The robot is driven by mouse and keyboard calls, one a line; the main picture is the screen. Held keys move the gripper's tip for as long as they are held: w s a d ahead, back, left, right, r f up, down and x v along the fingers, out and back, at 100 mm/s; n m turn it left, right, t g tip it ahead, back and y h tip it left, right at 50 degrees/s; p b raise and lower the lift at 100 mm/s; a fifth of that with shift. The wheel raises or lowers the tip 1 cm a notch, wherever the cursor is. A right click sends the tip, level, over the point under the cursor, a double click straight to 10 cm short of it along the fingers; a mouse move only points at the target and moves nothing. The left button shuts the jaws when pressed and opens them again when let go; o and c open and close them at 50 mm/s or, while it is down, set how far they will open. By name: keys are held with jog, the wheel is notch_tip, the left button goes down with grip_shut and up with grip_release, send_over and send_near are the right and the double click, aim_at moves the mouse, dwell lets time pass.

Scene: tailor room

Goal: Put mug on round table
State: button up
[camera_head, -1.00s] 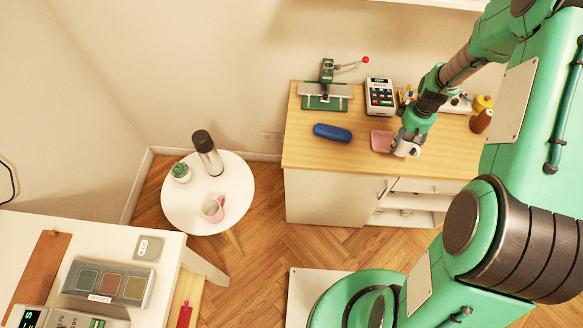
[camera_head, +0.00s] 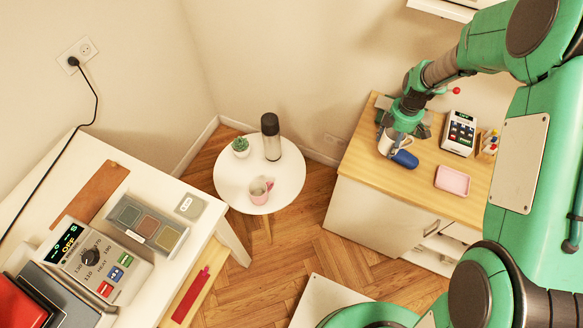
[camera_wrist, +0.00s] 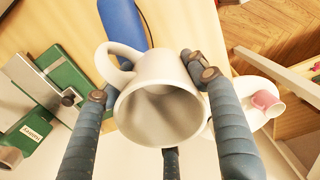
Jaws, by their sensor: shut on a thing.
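A white mug (camera_wrist: 155,85) is held between the fingers of my gripper (camera_wrist: 150,80) in the wrist view. Its open mouth faces the camera and its handle points to the upper left. In the head view the mug (camera_head: 386,143) shows below my gripper (camera_head: 394,134), over the left part of the wooden cabinet top. The white round table (camera_head: 232,186) stands to the left of the cabinet, apart from the mug. A dark-topped flask (camera_head: 271,138), a small potted plant (camera_head: 240,146) and a pink-and-white cup (camera_head: 260,190) stand on it.
The wooden cabinet top (camera_head: 424,176) bears a blue case (camera_head: 404,159), a pink tray (camera_head: 453,181) and a card terminal (camera_head: 459,133). A green press (camera_wrist: 62,78) is close to my fingers in the wrist view.

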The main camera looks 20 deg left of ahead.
jog(key=s+a+r+n, duration=0.15)
jog(key=a+n, duration=0.35)
jog(key=a, duration=0.5)
jog(key=s+a+n, duration=0.3)
jog(key=a+n, duration=0.1)
jog(key=a, duration=0.5)
jog(key=r+n+b, duration=0.1)
jog(key=n+b, duration=0.1)
jog(key=n, duration=0.7)
send_over(280, 177)
jog(key=shift+s+a+r, duration=0.1)
jog(key=shift+r, duration=0.1)
notch_tip(280, 177, down, 24)
jog(key=b, duration=0.4)
jog(key=shift+r, duration=0.1)
jog(key=shift+f+b, duration=0.45)
jog(key=shift+f, duration=1.65)
jog(key=shift+f, duration=0.15)
jog(key=o, duration=1.4)
